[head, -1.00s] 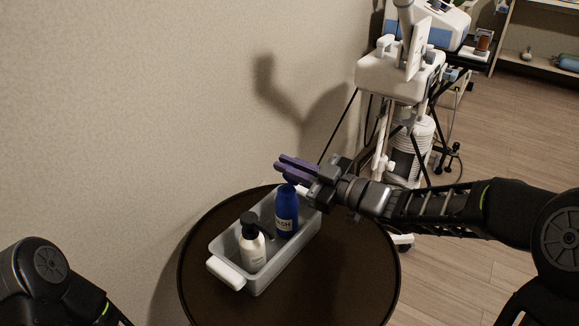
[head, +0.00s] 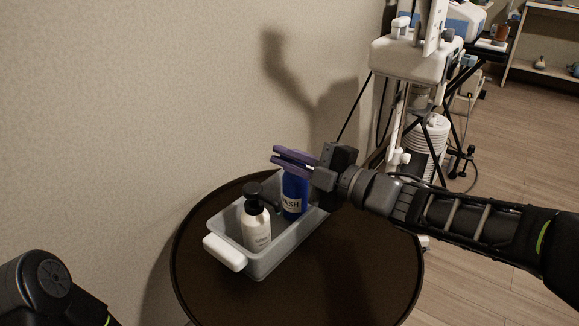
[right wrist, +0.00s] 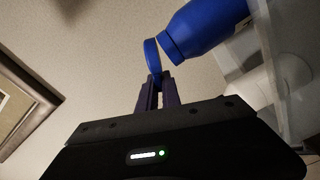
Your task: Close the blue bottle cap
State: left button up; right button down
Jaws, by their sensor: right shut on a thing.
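The blue bottle (head: 292,200) stands in a grey tray (head: 262,268), with its top hidden behind my right gripper in the head view. In the right wrist view the bottle (right wrist: 207,25) shows its open neck. The blue cap (right wrist: 150,55) is a round disc tilted up beside the neck, with a gap between them. My right gripper (head: 274,157) has purple fingers and is shut on the cap's lower edge, as the right wrist view (right wrist: 155,80) shows. The cap cannot be made out in the head view. My left gripper is out of view.
A white pump bottle (head: 257,229) with a black top stands in the same tray. The tray rests on a round dark table (head: 345,280) close to the wall. A white wheeled device (head: 412,62) stands behind to the right. The table's front is clear.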

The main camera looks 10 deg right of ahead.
pick_arm(q)
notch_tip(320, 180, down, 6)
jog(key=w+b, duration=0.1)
jog(key=b, duration=0.4)
pick_arm(e)
jog(key=n, duration=0.1)
jog(key=f+n, duration=0.1)
jog(key=n, duration=0.1)
jog(key=f+n, duration=0.1)
jog(key=shift+s+a+f+n, duration=0.2)
jog(key=shift+s+a+n, duration=0.1)
jog(key=shift+a+n, duration=0.1)
jog(key=c, duration=1.5)
grip_release()
jog(key=shift+d, duration=0.1)
pick_arm(q)
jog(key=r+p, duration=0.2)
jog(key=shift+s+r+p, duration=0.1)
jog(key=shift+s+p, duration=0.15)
jog(key=shift+p, duration=0.05)
pick_arm(e)
jog(key=v, duration=0.7)
jog(key=shift+s+d, duration=0.3)
jog(key=shift+s, duration=0.05)
